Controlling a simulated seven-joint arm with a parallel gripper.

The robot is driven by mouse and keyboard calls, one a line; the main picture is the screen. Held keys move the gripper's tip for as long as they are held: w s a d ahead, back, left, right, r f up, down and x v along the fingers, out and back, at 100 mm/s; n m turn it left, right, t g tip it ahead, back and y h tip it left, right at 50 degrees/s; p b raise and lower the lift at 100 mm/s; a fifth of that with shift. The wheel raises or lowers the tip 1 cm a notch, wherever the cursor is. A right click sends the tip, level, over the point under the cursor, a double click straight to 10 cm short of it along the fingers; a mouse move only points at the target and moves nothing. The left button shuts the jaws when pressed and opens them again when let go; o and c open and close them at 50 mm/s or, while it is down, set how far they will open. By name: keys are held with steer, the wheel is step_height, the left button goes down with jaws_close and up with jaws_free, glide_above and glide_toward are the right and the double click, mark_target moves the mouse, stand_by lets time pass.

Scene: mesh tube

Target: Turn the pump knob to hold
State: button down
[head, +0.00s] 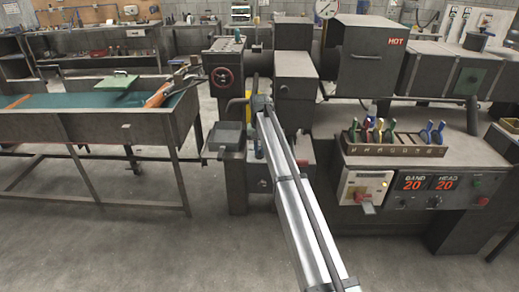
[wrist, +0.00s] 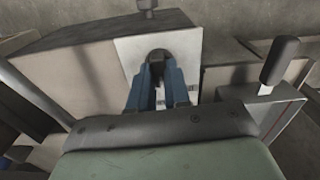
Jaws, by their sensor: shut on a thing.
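The pump knob (wrist: 158,54) is a dark round knob on a pale square plate (wrist: 190,45), in the upper middle of the wrist view. My gripper (wrist: 159,78) has blue fingers, one on each side of the knob, and is shut on it. The fingers hide part of the knob and the lower part of the plate. In the head view my long silver arm reaches to the front of the dark machine in the middle. The knob and its markings cannot be made out there.
A black-handled lever (wrist: 281,62) stands right of the gripper in the wrist view. In the head view, a red handwheel (head: 222,78) is up left, a long trough (head: 100,125) at left, and a tool rack (head: 390,150) and control panel (head: 430,190) at right. The floor in front is clear.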

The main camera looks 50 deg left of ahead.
mark_target(260, 151)
steer(key=shift+m, duration=0.3)
stand_by(0.4)
steer(key=c, duration=1.1)
jaws_free()
step_height(260, 151, up, 14)
steer(key=shift+f, duration=0.1)
